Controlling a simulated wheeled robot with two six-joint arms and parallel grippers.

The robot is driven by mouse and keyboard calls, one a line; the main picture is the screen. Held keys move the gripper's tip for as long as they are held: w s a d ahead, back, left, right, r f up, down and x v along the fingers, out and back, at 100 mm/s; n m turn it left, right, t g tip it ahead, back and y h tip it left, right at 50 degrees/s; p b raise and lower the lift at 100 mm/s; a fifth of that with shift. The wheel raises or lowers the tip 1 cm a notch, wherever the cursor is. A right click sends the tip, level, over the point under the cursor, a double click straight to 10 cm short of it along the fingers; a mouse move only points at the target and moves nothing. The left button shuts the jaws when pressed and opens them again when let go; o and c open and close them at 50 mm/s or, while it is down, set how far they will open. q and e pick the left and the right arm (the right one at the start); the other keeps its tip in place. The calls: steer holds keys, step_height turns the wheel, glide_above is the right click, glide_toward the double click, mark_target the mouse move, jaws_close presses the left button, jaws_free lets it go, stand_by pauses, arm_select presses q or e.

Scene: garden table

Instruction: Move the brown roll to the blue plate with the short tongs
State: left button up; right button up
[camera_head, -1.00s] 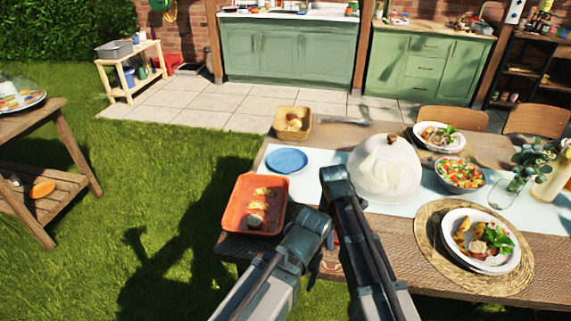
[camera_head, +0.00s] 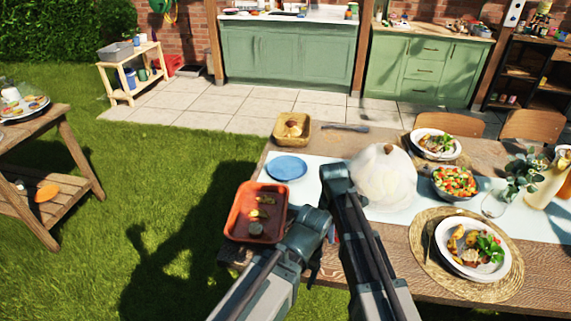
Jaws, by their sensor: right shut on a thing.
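The blue plate (camera_head: 287,167) lies empty on the pale runner at the left of the table. A tan basket (camera_head: 278,130) behind it holds a brownish roll-like thing (camera_head: 293,128). An orange tray (camera_head: 233,224) at the table's left end holds several small food pieces (camera_head: 260,213), too small to name. My right gripper (camera_head: 333,237) is mostly hidden between my arm links, low over the table's front. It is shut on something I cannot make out. My left arm reaches in beside it, right of the tray, but its jaws do not show. I cannot make out the short tongs.
A white dome (camera_head: 383,177) stands close to the right of my right arm. Behind it lies a dark, thin utensil (camera_head: 345,128). A salad bowl (camera_head: 455,183) and plates of food (camera_head: 470,248) fill the right side.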

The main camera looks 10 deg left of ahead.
arm_select(q)
step_height(320, 180, up, 7)
steer(key=p, duration=0.5)
steer(key=shift+f+p, duration=0.15)
steer(key=shift+p, duration=0.15)
arm_select(e)
step_height(320, 180, up, 7)
steer(key=shift+f, duration=0.15)
